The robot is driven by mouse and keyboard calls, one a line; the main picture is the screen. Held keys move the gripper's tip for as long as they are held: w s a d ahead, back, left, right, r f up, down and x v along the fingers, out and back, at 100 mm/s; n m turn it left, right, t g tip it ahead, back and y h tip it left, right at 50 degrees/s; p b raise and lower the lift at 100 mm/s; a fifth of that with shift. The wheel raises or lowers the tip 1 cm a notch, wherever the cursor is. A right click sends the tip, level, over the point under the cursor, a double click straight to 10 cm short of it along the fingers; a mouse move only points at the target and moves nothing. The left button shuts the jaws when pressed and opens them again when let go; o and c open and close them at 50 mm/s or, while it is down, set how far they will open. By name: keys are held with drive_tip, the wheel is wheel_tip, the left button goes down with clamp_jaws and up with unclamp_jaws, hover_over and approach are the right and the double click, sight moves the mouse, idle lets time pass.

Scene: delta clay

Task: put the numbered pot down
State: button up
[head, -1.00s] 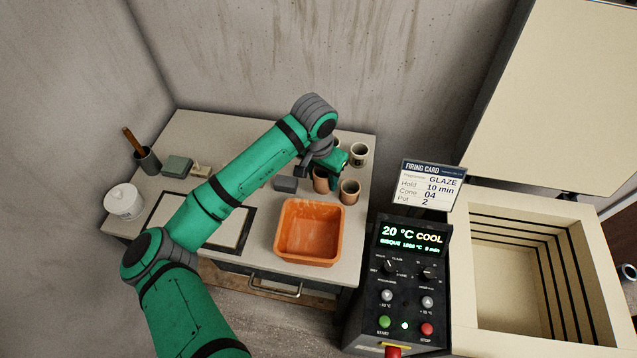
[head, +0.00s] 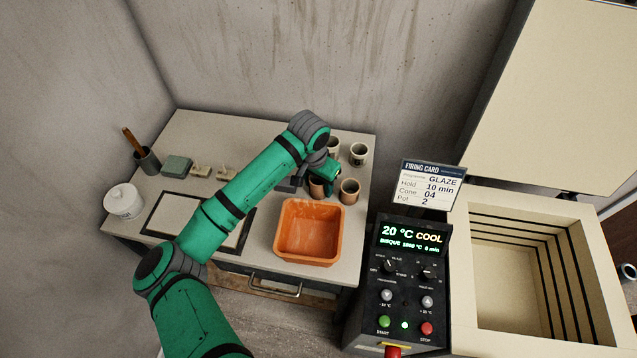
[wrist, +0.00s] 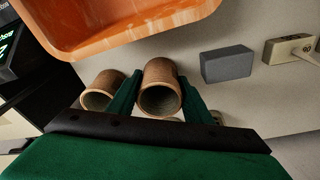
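A brown clay pot (head: 317,187) is under my gripper (head: 322,178) at the right of the work table (head: 225,128). In the wrist view, the pot (wrist: 161,76) sits between my two green fingers (wrist: 161,92), which press against its sides. Its open mouth faces the camera. I cannot read a number on it or tell whether its base touches the table. A second pot (head: 350,191) stands close to its right, also in the wrist view (wrist: 100,92). Two more pots (head: 358,154) (head: 333,145) stand behind, one partly hidden by my arm.
An orange tub (head: 310,258) stands just in front of the pots. A grey block (wrist: 227,63) and stamps (head: 225,172) lie to the left. The firing card (head: 432,185) reads Pot 2. The kiln (head: 455,290) at the right is open and empty.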

drive_tip(key=shift+o, duration=1.2)
wheel_tip(320, 180, up, 12)
drive_tip(key=s+a, duration=0.1)
drive_tip(key=shift+s+r, duration=0.15)
drive_tip(key=shift+s, duration=0.1)
drive_tip(key=shift+a, duration=0.1)
